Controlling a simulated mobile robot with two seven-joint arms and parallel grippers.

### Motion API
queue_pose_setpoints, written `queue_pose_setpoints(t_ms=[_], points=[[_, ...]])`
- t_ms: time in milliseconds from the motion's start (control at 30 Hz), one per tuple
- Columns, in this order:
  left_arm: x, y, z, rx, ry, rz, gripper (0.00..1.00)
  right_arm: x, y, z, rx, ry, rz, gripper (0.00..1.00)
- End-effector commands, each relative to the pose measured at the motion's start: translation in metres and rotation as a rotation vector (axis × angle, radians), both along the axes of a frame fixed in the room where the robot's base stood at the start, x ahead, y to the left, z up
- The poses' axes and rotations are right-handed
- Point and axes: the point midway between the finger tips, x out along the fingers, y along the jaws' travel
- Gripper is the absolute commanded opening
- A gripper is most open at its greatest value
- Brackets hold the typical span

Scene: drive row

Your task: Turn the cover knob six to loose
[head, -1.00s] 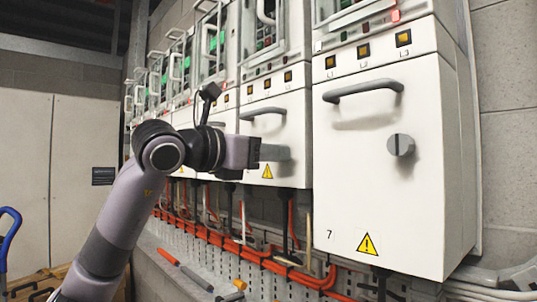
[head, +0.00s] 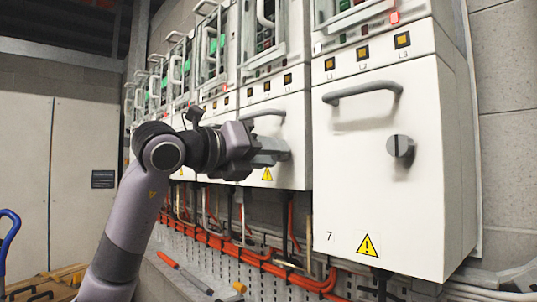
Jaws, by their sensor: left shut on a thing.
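The cover of drive six (head: 295,125) is the white panel just left of the cover marked 7. My left gripper (head: 270,150) is at the right part of this cover, below its grey handle (head: 262,113). It is shut on cover knob six, which is mostly hidden behind the gripper, so I cannot read its angle. The wrist is rolled over to one side. My right gripper is not in view.
Cover seven (head: 350,200) stands closest at the right, with its own grey knob (head: 401,146) and handle (head: 362,92). Orange cables (head: 285,277) run below the covers. A blue-handled thing (head: 9,235) stands at the far left.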

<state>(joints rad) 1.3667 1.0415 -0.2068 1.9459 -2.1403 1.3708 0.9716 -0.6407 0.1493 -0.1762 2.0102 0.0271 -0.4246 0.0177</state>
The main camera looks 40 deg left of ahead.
Motion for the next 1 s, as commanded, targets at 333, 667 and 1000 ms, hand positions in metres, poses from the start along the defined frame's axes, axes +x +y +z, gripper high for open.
queue_pose_setpoints(t_ms=[333,667,1000], points=[[-0.0004,0.0008,0.0014,-0.023,-0.003,0.002,0.00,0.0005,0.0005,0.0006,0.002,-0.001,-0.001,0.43],[-0.0005,0.0006,0.0012,-0.021,-0.002,0.001,0.56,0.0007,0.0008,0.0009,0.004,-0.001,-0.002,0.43],[-0.0087,0.0016,0.0004,-0.020,-0.003,0.002,0.56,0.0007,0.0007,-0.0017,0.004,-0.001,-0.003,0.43]])
